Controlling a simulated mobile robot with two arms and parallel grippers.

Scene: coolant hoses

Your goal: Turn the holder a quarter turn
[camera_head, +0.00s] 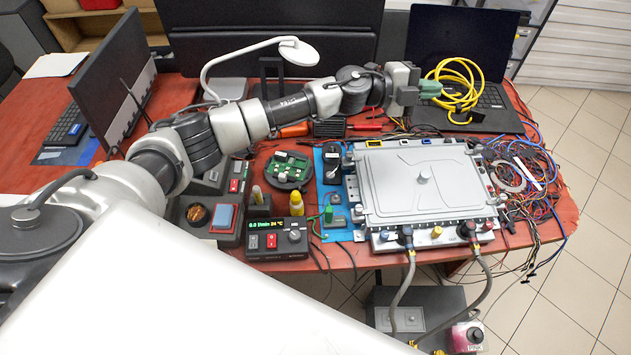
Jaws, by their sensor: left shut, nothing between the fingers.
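A round dark holder (285,184) stands on the red table left of the middle, with a green circuit board (290,166) on it. The board lies roughly level. My left arm comes in from the left and passes behind the holder. My left gripper (432,88) is at the back of the table, well right of the holder and apart from it. It is shut and empty, in front of the open laptop and beside a yellow cable coil. My right gripper is not in view.
A large grey cold-plate unit (415,182) with two hoses (402,290) fills the table's right half. A flow controller box (277,240), a yellow bottle (296,203) and a lamp (297,53) stand around the holder. Tangled wires (535,180) lie at the right edge.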

